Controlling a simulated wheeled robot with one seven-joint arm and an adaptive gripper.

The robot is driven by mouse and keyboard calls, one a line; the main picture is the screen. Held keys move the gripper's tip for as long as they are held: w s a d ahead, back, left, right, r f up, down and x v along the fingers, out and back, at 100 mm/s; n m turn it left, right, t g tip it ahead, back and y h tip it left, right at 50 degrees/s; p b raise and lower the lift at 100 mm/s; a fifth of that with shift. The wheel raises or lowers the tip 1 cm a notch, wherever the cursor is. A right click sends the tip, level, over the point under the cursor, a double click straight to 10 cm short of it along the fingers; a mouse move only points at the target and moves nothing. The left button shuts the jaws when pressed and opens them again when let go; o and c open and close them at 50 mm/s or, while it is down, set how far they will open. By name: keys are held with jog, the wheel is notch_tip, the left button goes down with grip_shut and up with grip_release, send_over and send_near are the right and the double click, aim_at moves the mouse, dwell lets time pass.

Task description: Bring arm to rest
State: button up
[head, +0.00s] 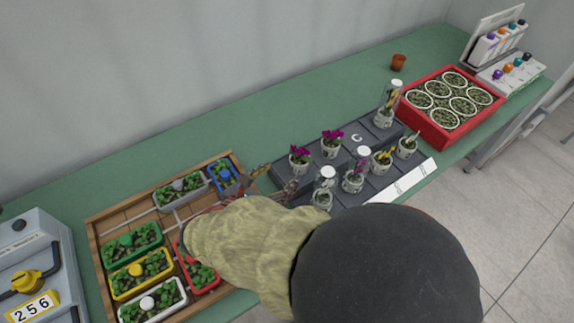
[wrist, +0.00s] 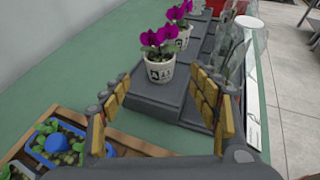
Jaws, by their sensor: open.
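My arm reaches from the lower right over the green bench (head: 255,115). My gripper (head: 272,180) hangs between the wooden tray (head: 95,225) and the dark stepped stand (head: 265,150). In the wrist view my gripper (wrist: 160,95) is open, its padded fingers apart with nothing between them. Beyond the fingers, a white pot with a magenta orchid (wrist: 160,68) stands upright on the stand. A second magenta orchid (wrist: 180,30) stands behind it. My forearm hides part of the tray and of the bench's front edge in the head view.
The tray holds several small planters, among them a blue one (head: 224,177) and a green one (head: 133,243). More pots, some under clear covers (head: 353,177), stand on the stand. A red crate (head: 437,132) and bottle rack (head: 500,55) are at right. A grey device (head: 35,265) is at left.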

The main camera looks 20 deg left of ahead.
jog(key=shift+s+a+r, duration=0.15)
jog(key=shift+s, duration=0.3)
dwell(0.3)
jog(key=s+d+f+m+g, duration=0.1)
jog(key=s+d+m, duration=0.1)
jog(key=s+d+f+m+g, duration=0.2)
jog(key=s+d+f+m+g+h, duration=0.1)
jog(key=s+d+f+m, duration=0.1)
jog(key=shift+s+d+m+g, duration=0.1)
jog(key=shift+s+m+g, duration=0.05)
jog(key=shift+m+g, duration=0.15)
jog(key=s+d+r+m+g+y+p, duration=0.1)
jog(key=s+d+r+m+y, duration=0.1)
jog(key=d+r+m, duration=0.8)
jog(key=s+d+r+m+g+y+p, duration=0.1)
jog(key=s+d+r+m+y, duration=0.1)
jog(key=d+r+m, duration=0.7)
jog(key=d+m+y, duration=0.1)
jog(key=d+m, duration=0.5)
jog(key=d, duration=0.3)
jog(key=shift+s+d+r+m+g, duration=0.2)
jog(key=shift+r+m+g, duration=0.15)
jog(key=shift+m+g, duration=0.05)
